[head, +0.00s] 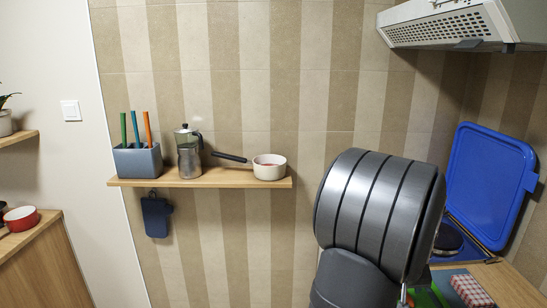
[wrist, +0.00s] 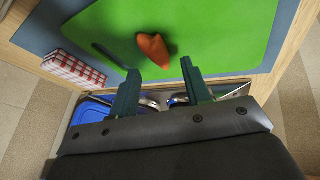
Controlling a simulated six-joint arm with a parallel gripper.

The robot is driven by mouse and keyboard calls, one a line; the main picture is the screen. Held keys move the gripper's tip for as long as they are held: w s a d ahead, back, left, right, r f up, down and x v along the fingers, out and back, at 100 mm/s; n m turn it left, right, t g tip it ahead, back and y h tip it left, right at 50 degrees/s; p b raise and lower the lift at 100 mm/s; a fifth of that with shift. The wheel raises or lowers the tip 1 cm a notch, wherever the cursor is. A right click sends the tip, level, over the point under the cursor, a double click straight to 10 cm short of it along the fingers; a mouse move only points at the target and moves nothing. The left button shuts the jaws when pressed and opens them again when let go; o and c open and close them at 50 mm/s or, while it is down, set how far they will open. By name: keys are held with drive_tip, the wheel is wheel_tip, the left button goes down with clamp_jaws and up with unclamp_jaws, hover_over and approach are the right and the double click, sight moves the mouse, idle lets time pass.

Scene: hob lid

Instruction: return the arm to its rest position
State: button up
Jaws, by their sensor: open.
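My gripper (wrist: 159,66) shows in the wrist view with its two dark green fingers apart and nothing between them. It is over the front part of a green board (wrist: 225,35) that carries an orange pointed object (wrist: 153,47). In the head view my grey arm link stands large at the right centre and hides the gripper. The blue hob lid (head: 488,185) stands raised and leaning back against the wall, right of my arm. A dark hob plate (head: 447,240) partly shows beside it.
A red-checked cloth (head: 471,290) lies on the counter (head: 510,285). A range hood (head: 445,25) hangs above. The wall above the shelf is clear.

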drive_tip(key=shift+x, duration=0.85)
wheel_tip(320, 180, up, 4)
drive_tip(key=shift+r, duration=0.25)
drive_tip(key=s+d+r, duration=0.4)
drive_tip(key=s+r, duration=0.3)
drive_tip(key=s, duration=0.4)
drive_tip(key=w+a+f+n+y, duration=0.1)
drive_tip(key=w+a+f+n, duration=0.1)
drive_tip(key=w+a, duration=0.3)
drive_tip(key=w+a+f+n+t+y, duration=0.1)
drive_tip(key=w+a+f+n, duration=0.1)
drive_tip(key=w+a, duration=0.3)
drive_tip(key=w+a+f+n, duration=0.2)
drive_tip(key=w+a+f, duration=0.1)
drive_tip(key=w+a, duration=0.2)
drive_tip(key=shift+a+f+y, duration=0.2)
drive_tip(key=shift+a+y, duration=0.2)
drive_tip(key=shift+a, duration=0.3)
drive_tip(key=w+a+f+n+y, duration=0.1)
drive_tip(key=w+a+f+n, duration=0.1)
drive_tip(key=a, duration=0.5)
drive_tip(key=w+a+f+n+y, duration=0.1)
drive_tip(key=w+a+f+n, duration=0.1)
drive_tip(key=a, duration=0.5)
drive_tip(key=w+a+f+n, duration=0.2)
drive_tip(key=a+f, duration=0.1)
drive_tip(key=a, duration=0.5)
drive_tip(key=shift+f+y, duration=0.25)
drive_tip(key=shift+y, duration=0.15)
